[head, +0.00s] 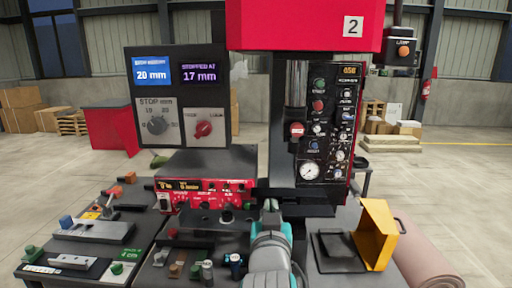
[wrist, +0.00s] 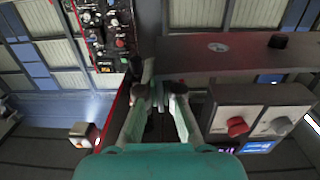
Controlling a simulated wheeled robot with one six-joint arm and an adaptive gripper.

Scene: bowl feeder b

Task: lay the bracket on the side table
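My teal arm reaches forward in the head view, with my gripper (head: 270,206) at the front of the press. In the wrist view, the two fingers of my gripper (wrist: 162,93) stand a narrow gap apart. Something dark and grey shows between them, and I cannot tell whether it is held or lies behind. I cannot make out the bracket for certain in either view. The side table is not clear to me either; a dark surface with a black plate (head: 336,246) lies to the right of my arm.
The red press (head: 303,25) stands ahead, with its control panel (head: 325,125). A display box (head: 178,98) is at left. A yellow angled part (head: 376,235) stands at right, beside a beige roll (head: 425,258). Trays with small parts (head: 90,231) crowd the left front.

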